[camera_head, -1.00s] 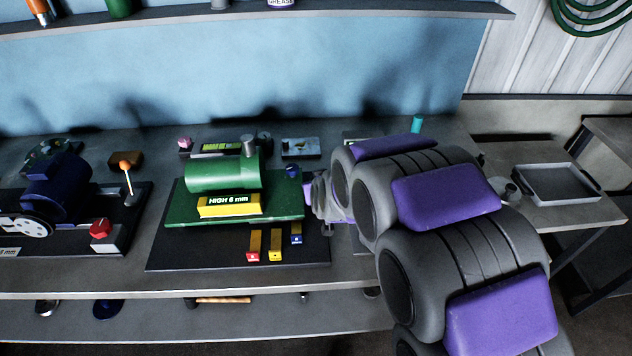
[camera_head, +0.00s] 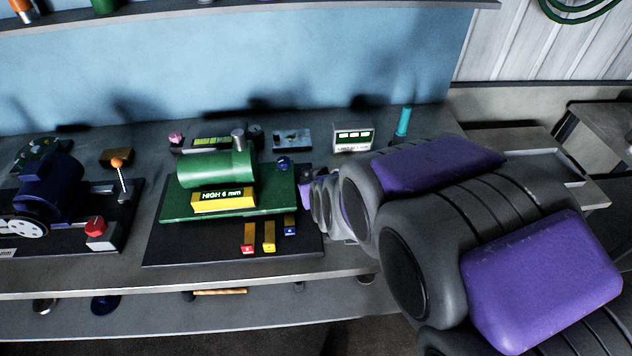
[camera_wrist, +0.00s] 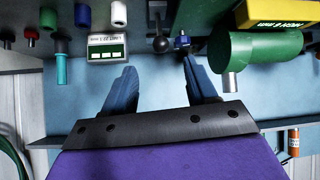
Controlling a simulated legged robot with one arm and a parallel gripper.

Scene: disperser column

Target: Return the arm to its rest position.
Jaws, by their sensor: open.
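My arm (camera_head: 440,220), grey with purple pads, reaches from the lower right over the bench in the head view. Its far end lies beside the green machine (camera_head: 215,175) with the yellow "HIGH 6 mm" label. My gripper (camera_wrist: 160,75) shows in the wrist view with its two blue-grey fingers spread apart and nothing between them. In the head view the fingers are not clearly visible behind the arm links. In the wrist view the green cylinder (camera_wrist: 262,50) is right of the fingers, and a white "LIMIT" display (camera_wrist: 107,47) is to the left.
A blue motor (camera_head: 50,190) and a red knob (camera_head: 96,228) stand at the left. Red, yellow and blue tagged blocks (camera_head: 268,236) lie in front of the green machine. A teal cylinder (camera_head: 403,120) stands behind my arm. A shelf (camera_head: 250,12) runs along the wall above.

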